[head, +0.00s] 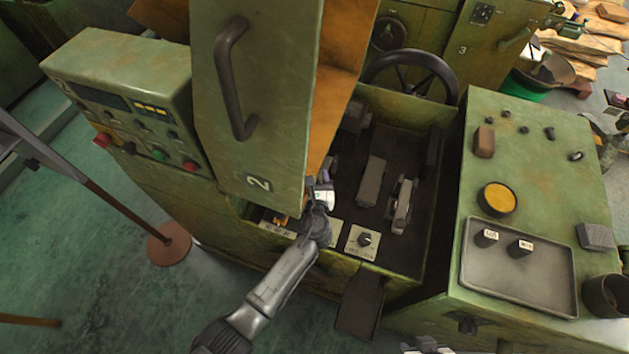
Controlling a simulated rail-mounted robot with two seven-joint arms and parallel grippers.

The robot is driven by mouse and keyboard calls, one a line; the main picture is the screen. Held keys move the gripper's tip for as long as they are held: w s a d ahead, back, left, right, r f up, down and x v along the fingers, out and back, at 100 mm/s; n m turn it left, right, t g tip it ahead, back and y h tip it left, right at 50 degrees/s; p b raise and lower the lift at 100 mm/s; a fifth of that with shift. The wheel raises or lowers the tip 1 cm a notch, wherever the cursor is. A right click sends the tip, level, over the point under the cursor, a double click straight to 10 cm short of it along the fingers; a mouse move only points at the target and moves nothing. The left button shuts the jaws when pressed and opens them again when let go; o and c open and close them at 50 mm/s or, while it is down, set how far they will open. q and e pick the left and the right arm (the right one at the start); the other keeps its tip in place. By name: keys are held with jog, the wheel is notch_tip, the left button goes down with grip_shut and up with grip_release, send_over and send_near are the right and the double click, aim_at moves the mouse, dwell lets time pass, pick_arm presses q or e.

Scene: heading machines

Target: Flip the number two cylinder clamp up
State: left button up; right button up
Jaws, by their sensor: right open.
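The machine marked 2 (258,183) has its tall green door or cover raised over an open bay (385,245). In the bay lie two grey, bar-like parts: one farther left (371,181) and a metallic one (403,206). Both look low and flat; I cannot tell which is the number two cylinder clamp. My left arm reaches up from the bottom left, and its gripper (322,188) is at the bay's left side by the cover's lower corner. My right gripper (427,346) shows only as a sliver at the bottom edge, open, away from the bay.
A control box (130,110) with buttons stands left. A knob plate (363,242) is on the bay's front edge. A black handwheel (412,75) is behind. A green console (540,150) with a yellow button (497,199) and grey tray (515,285) is right. A post stands on the left floor.

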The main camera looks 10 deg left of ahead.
pick_arm(q)
jog(key=s+d+r+p, duration=0.1)
jog(key=s+d+p, duration=0.1)
jog(key=s, duration=1.1)
jog(key=shift+s+r, duration=0.3)
jog(key=shift+o, duration=0.2)
